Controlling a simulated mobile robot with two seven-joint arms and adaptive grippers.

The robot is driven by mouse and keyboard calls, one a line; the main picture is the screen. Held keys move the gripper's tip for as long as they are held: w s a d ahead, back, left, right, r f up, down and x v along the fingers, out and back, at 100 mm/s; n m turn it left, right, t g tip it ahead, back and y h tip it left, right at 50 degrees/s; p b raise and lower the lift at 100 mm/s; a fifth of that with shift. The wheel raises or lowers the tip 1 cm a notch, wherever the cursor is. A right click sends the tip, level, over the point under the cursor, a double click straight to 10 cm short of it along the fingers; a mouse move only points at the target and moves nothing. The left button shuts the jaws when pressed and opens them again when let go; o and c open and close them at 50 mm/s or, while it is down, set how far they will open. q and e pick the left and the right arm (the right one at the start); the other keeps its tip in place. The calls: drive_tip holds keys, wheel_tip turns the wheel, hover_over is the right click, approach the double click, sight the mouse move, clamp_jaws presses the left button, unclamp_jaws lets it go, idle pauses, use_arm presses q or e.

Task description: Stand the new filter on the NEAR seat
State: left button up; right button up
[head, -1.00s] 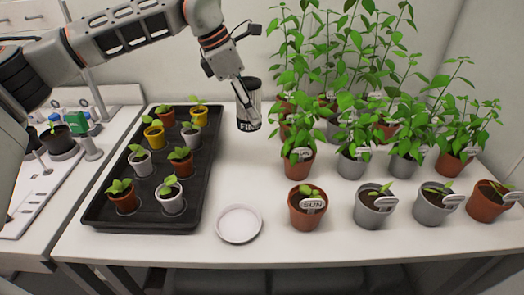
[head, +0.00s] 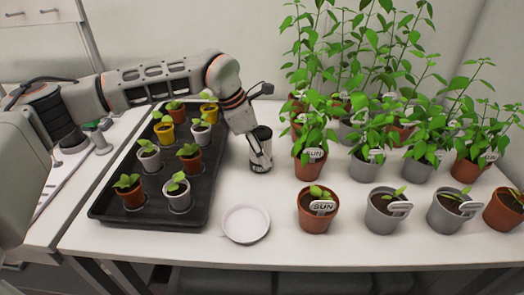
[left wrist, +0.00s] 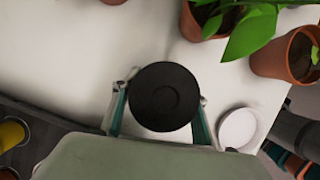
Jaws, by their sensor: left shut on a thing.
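The filter (head: 261,134) is a dark-topped cylinder with a pale, lettered side. My left gripper (head: 257,155) is shut on it, and it hangs upright between the tray and the leafy pots, low over the white bench. I cannot tell whether its base touches the bench. In the left wrist view its round black top (left wrist: 164,97) sits between the two fingers (left wrist: 160,112). No seat marked NEAR can be made out in these frames.
A black tray (head: 105,207) with several small potted seedlings lies left of the filter. A white saucer (head: 246,223) lies in front. Several leafy pots (head: 309,165) stand to the right, with a front row of seedling pots (head: 316,215). Bare bench lies between the saucer and filter.

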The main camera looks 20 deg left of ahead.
use_arm(q)
drive_tip(key=shift+r, duration=0.1)
drive_tip(key=o, duration=1.2)
